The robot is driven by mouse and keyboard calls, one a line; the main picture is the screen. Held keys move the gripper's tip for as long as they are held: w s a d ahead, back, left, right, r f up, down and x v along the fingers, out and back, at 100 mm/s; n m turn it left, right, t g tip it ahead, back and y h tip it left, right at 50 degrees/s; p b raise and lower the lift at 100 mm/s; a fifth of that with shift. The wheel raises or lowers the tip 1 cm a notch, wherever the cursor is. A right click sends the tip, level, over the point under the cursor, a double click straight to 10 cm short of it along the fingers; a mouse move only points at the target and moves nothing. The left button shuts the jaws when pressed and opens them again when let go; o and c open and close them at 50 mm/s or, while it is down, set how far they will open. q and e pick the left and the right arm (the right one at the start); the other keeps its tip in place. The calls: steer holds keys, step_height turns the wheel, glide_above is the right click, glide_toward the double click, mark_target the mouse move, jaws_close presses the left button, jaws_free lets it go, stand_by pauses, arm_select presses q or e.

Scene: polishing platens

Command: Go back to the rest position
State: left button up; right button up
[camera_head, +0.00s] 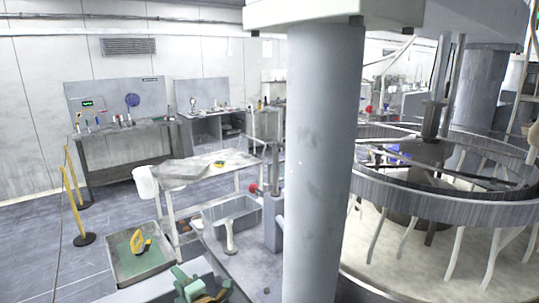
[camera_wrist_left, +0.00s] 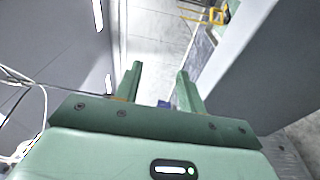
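My left gripper (camera_head: 197,285) shows as a green shape with a yellow part at the bottom edge of the head view. In the left wrist view its two green fingers (camera_wrist_left: 158,76) stand apart with nothing held between them. Pale floor and a small blue patch show past the fingers. My right gripper is in neither view.
A thick grey column (camera_head: 322,160) blocks the middle of the head view. To its right stands a large round polishing machine (camera_head: 450,208). To the left are a tray (camera_head: 112,262) with a yellow-handled tool, a white table (camera_head: 215,165) and a grey basin (camera_head: 229,212).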

arm_select(q)
steer(key=w+d+f+m+t+h+b, duration=0.1)
steer(key=w+d+f+m+h+b, duration=0.1)
steer(key=f+m+h, duration=0.4)
steer(key=w+d+f+m+t+h+b, duration=0.1)
steer(key=d+f+m+t+h, duration=0.15)
steer(key=f+m, duration=0.35)
steer(key=s+f+m+g+h+b, duration=0.25)
steer(key=s+f+m, duration=0.4)
steer(key=f, duration=0.55)
steer(key=s+f+m+g+h+b, duration=0.2)
steer(key=s+f+m+g+b, duration=0.25)
steer(key=s+f, duration=0.6)
steer(key=s+a+f+m+g+b, duration=0.3)
steer(key=s+f+m+g+b, duration=0.3)
steer(key=s+f, duration=1.65)
steer(key=s+a+f+g+b, duration=0.1)
steer(key=s+f+b, duration=0.2)
steer(key=s, duration=0.9)
steer(key=s+a+f+m+g+b, duration=0.1)
steer(key=s+f+b, duration=0.2)
steer(key=s, duration=0.9)
steer(key=shift+s+a+f+m+g, duration=0.15)
steer(key=shift+a+f+m+g, duration=0.2)
steer(key=shift+f, duration=0.15)
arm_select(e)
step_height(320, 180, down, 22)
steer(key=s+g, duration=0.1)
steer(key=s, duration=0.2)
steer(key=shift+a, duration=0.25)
